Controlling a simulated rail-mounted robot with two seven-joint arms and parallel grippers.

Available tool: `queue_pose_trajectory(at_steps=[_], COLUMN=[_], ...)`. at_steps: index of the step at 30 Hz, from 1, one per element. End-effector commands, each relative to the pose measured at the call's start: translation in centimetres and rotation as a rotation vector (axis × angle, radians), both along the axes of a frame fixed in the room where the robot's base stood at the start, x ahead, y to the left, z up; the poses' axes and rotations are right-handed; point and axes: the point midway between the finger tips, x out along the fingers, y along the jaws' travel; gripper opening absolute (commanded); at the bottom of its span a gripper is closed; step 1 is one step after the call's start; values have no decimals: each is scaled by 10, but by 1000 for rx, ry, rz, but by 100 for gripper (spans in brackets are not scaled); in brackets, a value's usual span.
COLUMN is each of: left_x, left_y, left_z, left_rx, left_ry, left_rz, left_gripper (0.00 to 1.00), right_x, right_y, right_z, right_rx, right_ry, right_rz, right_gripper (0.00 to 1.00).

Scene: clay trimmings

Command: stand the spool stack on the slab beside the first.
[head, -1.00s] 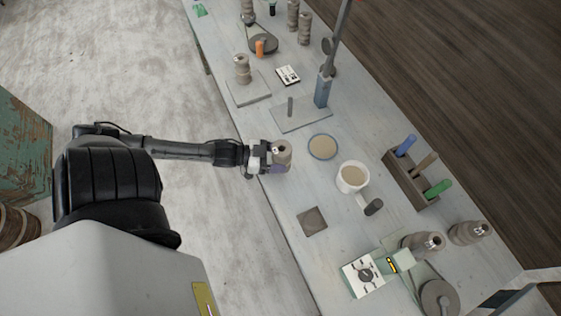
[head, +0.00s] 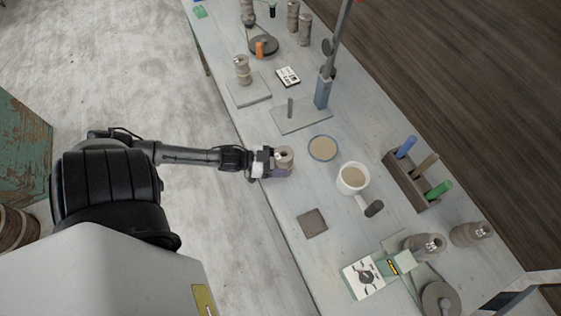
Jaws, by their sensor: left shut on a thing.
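My left gripper (head: 279,168) is shut on a grey-brown spool stack (head: 284,154) at the table's left edge. The gripper partly hides the stack's lower part, and I cannot tell whether it touches the table. The first spool stack (head: 242,70) stands upright on the pale grey slab (head: 250,93) farther up the table. Bare slab shows in front of and beside that stack. My right gripper is not in view.
A plate with an upright peg (head: 303,116) and a blue-based post (head: 322,92) stand between the held stack and the far end. A white card (head: 288,76) lies right of the slab. A round dish (head: 322,148) and a mug (head: 352,178) stand to the right.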

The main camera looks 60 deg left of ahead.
Motion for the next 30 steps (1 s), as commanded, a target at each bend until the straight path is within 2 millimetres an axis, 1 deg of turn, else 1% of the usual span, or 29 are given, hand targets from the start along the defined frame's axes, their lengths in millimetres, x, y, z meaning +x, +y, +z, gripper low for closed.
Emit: queue_pose_trajectory(at_steps=[2,3,10,20,23,26,30], left_x=[1,0,0,0,0,-1,-20], left_y=[0,0,0,0,0,0,8], left_z=[-2,-2,-2,-2,-4,-7,1], left_rx=[0,0,0,0,0,0,1], left_ry=[-3,0,0,0,0,1,6], left_rz=[0,0,0,0,0,-1,0], left_gripper=[32,67,89,89,89,89,89], right_x=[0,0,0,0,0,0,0], right_y=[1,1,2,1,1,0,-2], right_z=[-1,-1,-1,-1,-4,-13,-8], right_rx=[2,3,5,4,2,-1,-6], right_ry=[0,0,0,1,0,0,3], right_rz=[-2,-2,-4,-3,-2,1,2], right_gripper=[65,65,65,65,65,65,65])
